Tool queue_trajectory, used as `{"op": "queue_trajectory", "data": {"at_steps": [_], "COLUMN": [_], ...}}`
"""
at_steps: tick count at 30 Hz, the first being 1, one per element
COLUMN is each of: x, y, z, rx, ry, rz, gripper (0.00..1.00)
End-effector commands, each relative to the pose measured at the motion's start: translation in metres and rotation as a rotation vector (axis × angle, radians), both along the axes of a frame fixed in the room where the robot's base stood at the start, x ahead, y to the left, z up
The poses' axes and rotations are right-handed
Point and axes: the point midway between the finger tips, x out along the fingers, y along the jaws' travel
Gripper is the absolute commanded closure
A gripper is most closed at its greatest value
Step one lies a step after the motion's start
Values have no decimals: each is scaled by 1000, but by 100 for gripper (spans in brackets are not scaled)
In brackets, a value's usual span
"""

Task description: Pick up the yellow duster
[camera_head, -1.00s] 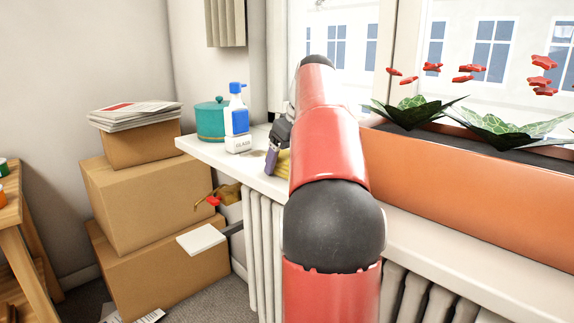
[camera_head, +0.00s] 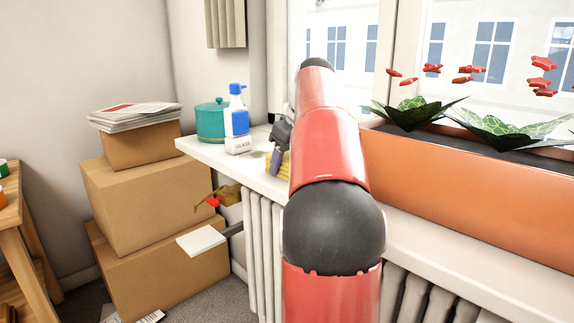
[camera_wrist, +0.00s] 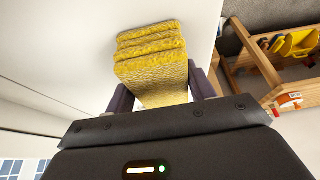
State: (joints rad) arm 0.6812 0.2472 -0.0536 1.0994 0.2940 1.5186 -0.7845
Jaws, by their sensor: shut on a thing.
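The yellow duster (camera_wrist: 150,65) is a folded, fuzzy cloth on the white windowsill (camera_wrist: 70,40). In the wrist view it lies between the two purple fingers of my gripper (camera_wrist: 160,88), which are shut on it. In the head view only a small yellow part of the duster (camera_head: 285,166) shows beside my gripper (camera_head: 274,160), at the sill's front edge. My red arm hides the rest. I cannot tell whether the duster is clear of the sill.
A blue-and-white spray bottle (camera_head: 237,120) and a teal pot (camera_head: 211,122) stand on the sill to the left. A long orange planter (camera_head: 470,185) with red flowers fills the right. Cardboard boxes (camera_head: 150,205) are stacked at left, and a radiator (camera_head: 263,240) is below the sill.

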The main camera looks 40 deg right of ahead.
Motion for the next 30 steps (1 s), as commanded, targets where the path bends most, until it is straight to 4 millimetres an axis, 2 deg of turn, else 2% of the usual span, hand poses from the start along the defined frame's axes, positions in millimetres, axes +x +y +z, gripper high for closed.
{"op": "queue_trajectory", "data": {"at_steps": [7,11,15,18,30], "x": [0,1,1,1,0], "y": [0,-1,-1,-1,-1], "z": [7,28,66,84,104], "rx": [-2,-2,-3,-3,0], "ry": [-2,-3,-3,-2,-1], "rz": [-1,0,0,0,-1], "gripper": [69,69,69,69,69]}}
